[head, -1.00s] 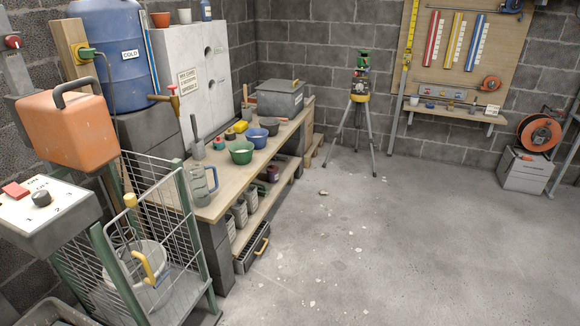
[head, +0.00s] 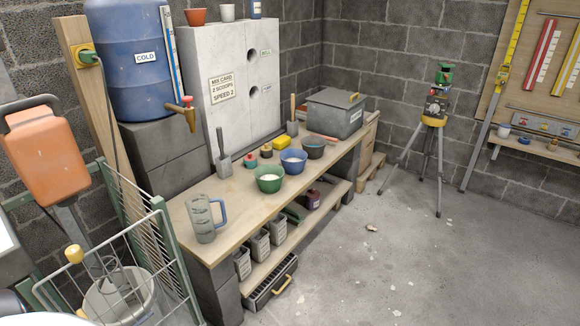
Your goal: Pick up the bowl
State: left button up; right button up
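Three bowls stand upright in a row on the wooden workbench (head: 181,215). The nearest is a green bowl (head: 269,185) with pale contents. Just behind it is a blue bowl (head: 293,166), also with something pale in it. A grey bowl (head: 313,152) with a dark or bluish inside stands farther back. Neither of my grippers is in view, and nothing is touching the bowls.
A clear measuring jug (head: 204,220) stands at the bench's near end. A mixer cage (head: 160,232) is at the lower left. Floor (head: 440,270) right of the bench is mostly clear.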

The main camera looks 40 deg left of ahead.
aim_at(269, 178)
jog(key=u, duration=0.35)
jog(key=i, duration=1.95)
jog(key=u, duration=2.05)
jog(key=i, duration=0.9)
jog(key=u, duration=0.85)
